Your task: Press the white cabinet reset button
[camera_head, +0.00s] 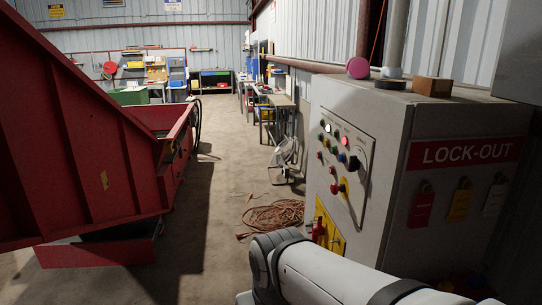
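The grey-white cabinet (378,150) stands at the right, with a light control panel (345,160) on its left-facing side. A bright white round button or lamp (328,128) shows near the panel's upper left; I cannot tell which of the two it is. A bright red one (345,140) is to its right. Smaller green, red, blue and black controls sit below and around them. My arm crosses the bottom right, in front of the cabinet's lower part. My gripper is not visible, so its state and its distance from the panel do not show.
A red rotary handle on a yellow plate (330,230) is low on the cabinet. A LOCK-OUT sign (465,152) with tags is on its right face. Orange cable (275,216) lies coiled on the floor. A large red machine (85,130) fills the left. The middle floor is clear.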

